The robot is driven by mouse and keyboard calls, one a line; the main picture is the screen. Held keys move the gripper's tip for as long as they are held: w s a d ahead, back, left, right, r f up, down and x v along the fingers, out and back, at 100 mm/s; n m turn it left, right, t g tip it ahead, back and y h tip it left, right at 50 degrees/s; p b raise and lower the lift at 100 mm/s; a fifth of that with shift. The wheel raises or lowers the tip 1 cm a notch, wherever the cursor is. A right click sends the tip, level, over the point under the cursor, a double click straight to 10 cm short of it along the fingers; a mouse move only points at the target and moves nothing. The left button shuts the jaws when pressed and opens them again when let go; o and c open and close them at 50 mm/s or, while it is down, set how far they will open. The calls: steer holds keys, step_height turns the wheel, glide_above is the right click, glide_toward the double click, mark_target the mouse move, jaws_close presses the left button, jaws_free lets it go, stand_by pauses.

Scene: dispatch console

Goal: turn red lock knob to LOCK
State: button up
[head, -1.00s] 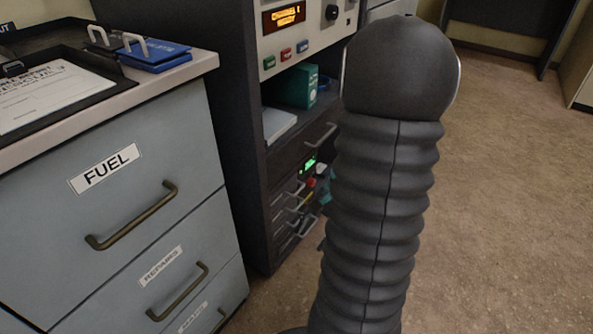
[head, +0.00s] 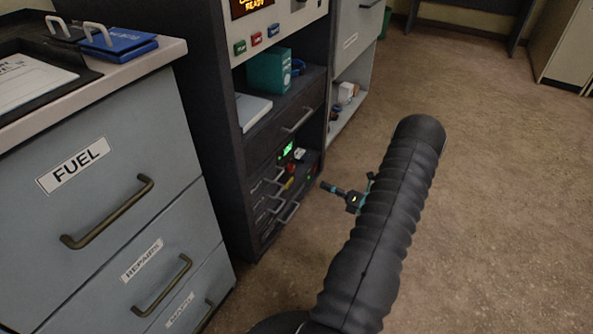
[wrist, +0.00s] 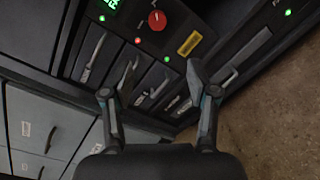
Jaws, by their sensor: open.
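The red lock knob (wrist: 157,20) is a round red dial on the dark panel low in the console, at the top middle of the wrist view. It also shows small in the head view (head: 291,168). Its lettering is too small to read, so I cannot tell its setting. My gripper (wrist: 162,80) is open and empty, its two fingers pointing at the panel, with the knob beyond and between the fingertips and apart from them. In the head view my gripper (head: 345,194) is partly hidden behind my arm, to the right of the panel.
A yellow label (wrist: 190,43), green lights and several silver handles (wrist: 92,57) surround the knob. A drawer handle (head: 298,120) sits above the panel. The FUEL cabinet (head: 120,130) stands close at left. Open floor (head: 500,200) lies to the right.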

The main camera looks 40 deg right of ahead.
mark_target(293, 168)
steer(key=shift+m, duration=0.5)
steer(key=x, duration=1.3)
steer(key=shift+w+d+r, duration=0.25)
steer(key=shift+w+r, duration=0.15)
steer(key=shift+w, duration=0.15)
jaws_close()
